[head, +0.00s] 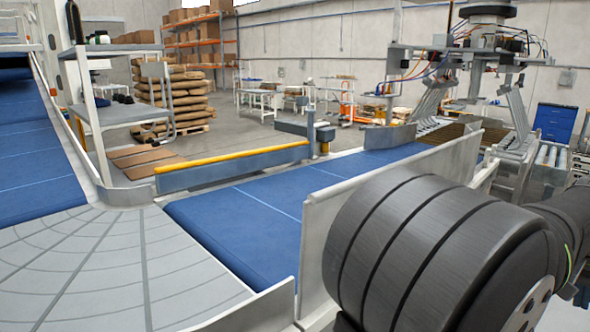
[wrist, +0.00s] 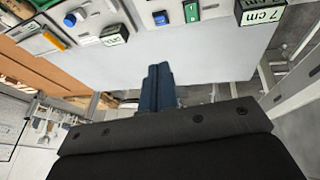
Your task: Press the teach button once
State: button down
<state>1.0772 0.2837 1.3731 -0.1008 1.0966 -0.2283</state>
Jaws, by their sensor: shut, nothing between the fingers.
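In the wrist view, my gripper (wrist: 159,70) has its two dark blue fingers together, with nothing between them. The fingertips point at a pale grey panel face (wrist: 205,52), and I cannot tell the gap. Above them, along the panel's top, are a small blue button (wrist: 161,18), a green piece (wrist: 191,10) and a display reading 7 cm (wrist: 262,14). To the left are a round blue button (wrist: 72,18) and a green-edged display (wrist: 114,35). No teach label is readable, so I cannot tell which is the teach button. The head view does not show the gripper or panel.
In the head view, a blue conveyor belt (head: 240,215) with a yellow-topped side rail (head: 232,159) runs through the middle. A grey curved conveyor section (head: 110,260) lies at left. A shelf cart (head: 128,114) and stacked sacks (head: 183,100) stand behind.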

dwell(0.6)
jog(key=w+d+f+m+t, duration=0.1)
jog(key=d+f+m+t, duration=0.2)
jog(key=m, duration=0.9)
jog(key=d+f+m+t, duration=0.3)
jog(key=d+f+m, duration=0.3)
jog(key=m, duration=0.6)
notch_tip(320, 180, down, 2)
jog(key=shift+w+d+f+t+h, duration=0.1)
jog(key=shift+w+d+t+h, duration=0.05)
jog(key=shift+w+t+h, duration=0.2)
jog(key=shift+f, duration=4.35)
jog(key=shift+f, duration=0.2)
jog(key=shift+f, duration=0.25)
